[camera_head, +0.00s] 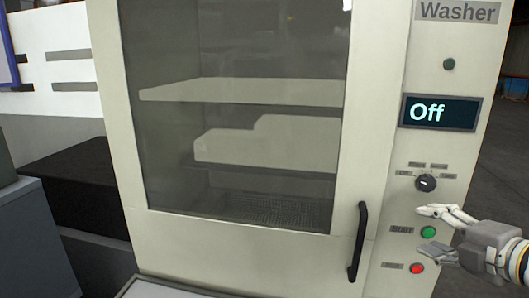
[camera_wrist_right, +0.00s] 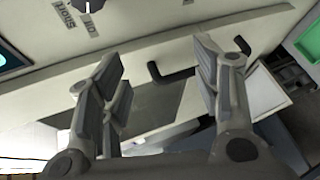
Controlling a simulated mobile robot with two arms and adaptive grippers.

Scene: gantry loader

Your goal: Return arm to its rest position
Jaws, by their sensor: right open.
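My right gripper (camera_head: 428,229) is open and empty at the lower right of the head view. It is in front of the washer's control panel, and its fingers appear on either side of the green button (camera_head: 428,232). In the right wrist view the open jaws (camera_wrist_right: 158,60) face the washer front with nothing between them. The washer (camera_head: 385,60) has a shut glass door with a black handle (camera_head: 358,242), which also shows in the wrist view (camera_wrist_right: 171,76). The display (camera_head: 438,111) reads "Off". My left gripper is not in view.
A black knob (camera_head: 426,183) is above the buttons, and a red button (camera_head: 417,268) is below the green one. Pale shelves or parts (camera_head: 265,145) show behind the glass. A dark box (camera_head: 75,190) stands left of the washer. Open floor (camera_head: 500,150) shows at right.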

